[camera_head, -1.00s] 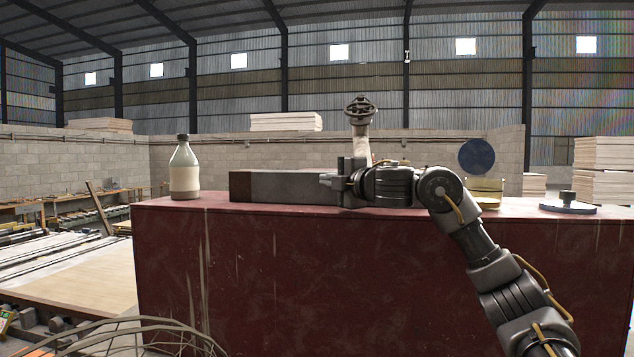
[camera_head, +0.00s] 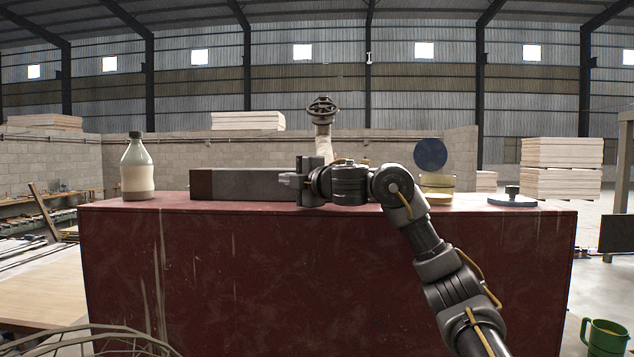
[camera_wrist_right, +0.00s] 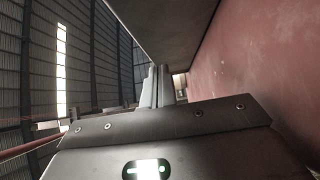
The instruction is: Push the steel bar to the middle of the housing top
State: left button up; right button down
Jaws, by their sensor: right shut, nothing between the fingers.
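The steel bar (camera_head: 250,184), a long grey block with a brown left end, lies flat on the red housing (camera_head: 330,265), along its top and left of the middle. My right gripper (camera_head: 286,179) is shut and empty. Its fingers point left and overlap the bar's right end, hiding where that end stops; I cannot tell whether they touch it. In the right wrist view the shut fingers (camera_wrist_right: 158,86) lie beside a large dark face of the bar (camera_wrist_right: 160,25), with the red housing top (camera_wrist_right: 250,70) at the right. My left gripper is not in view.
A bottle (camera_head: 137,172) stands left of the bar. A handwheel (camera_head: 322,109) rises behind my gripper. A dark blue disc (camera_head: 430,154), a yellow piece (camera_head: 438,183) and a flat blue round piece with a knob (camera_head: 512,199) are to the right. A green mug (camera_head: 604,338) is at lower right.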

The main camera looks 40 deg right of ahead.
jog(key=s+b, duration=0.5)
jog(key=s, duration=0.6)
jog(key=shift+a+r, duration=0.2)
jog(key=shift+a, duration=0.15)
